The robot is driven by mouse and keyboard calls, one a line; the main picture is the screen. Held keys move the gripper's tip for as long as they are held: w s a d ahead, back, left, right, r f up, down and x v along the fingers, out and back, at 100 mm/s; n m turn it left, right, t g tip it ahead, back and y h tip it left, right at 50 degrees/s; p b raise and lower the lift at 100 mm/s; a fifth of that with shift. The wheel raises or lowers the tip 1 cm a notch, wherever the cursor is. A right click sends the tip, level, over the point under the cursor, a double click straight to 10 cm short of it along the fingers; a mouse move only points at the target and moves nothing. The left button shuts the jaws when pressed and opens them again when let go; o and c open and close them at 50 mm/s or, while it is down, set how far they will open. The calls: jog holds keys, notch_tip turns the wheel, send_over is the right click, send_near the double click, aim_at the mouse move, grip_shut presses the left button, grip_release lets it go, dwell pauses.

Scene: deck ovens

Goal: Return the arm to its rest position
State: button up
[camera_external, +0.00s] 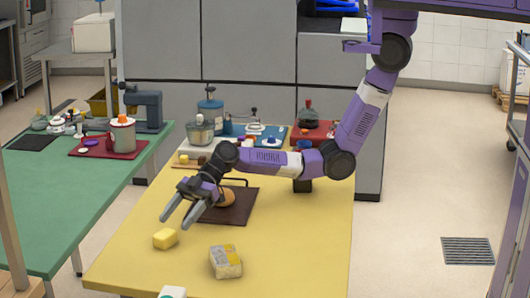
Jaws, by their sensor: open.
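My gripper (177,217) is open, its two grey fingers apart and pointing down and left above the yellow table (300,255). Nothing shows between the fingers. My purple and white arm stretches from the upper right, bends at an elbow over the table's right side and runs left to the gripper. A yellow block (165,239) lies on the table just below the fingertips and looks apart from them. A round brown item (227,198) sits on a dark brown board (238,214) just right of the gripper, partly hidden by it.
A wrapped yellow and grey package (226,262) lies near the table's front. Jars, a blue tray (275,131) and a red tray (325,131) crowd the table's back. A green table (60,215) stands at left. The table's right front is clear.

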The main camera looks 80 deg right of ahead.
jog(key=shift+v, duration=0.95)
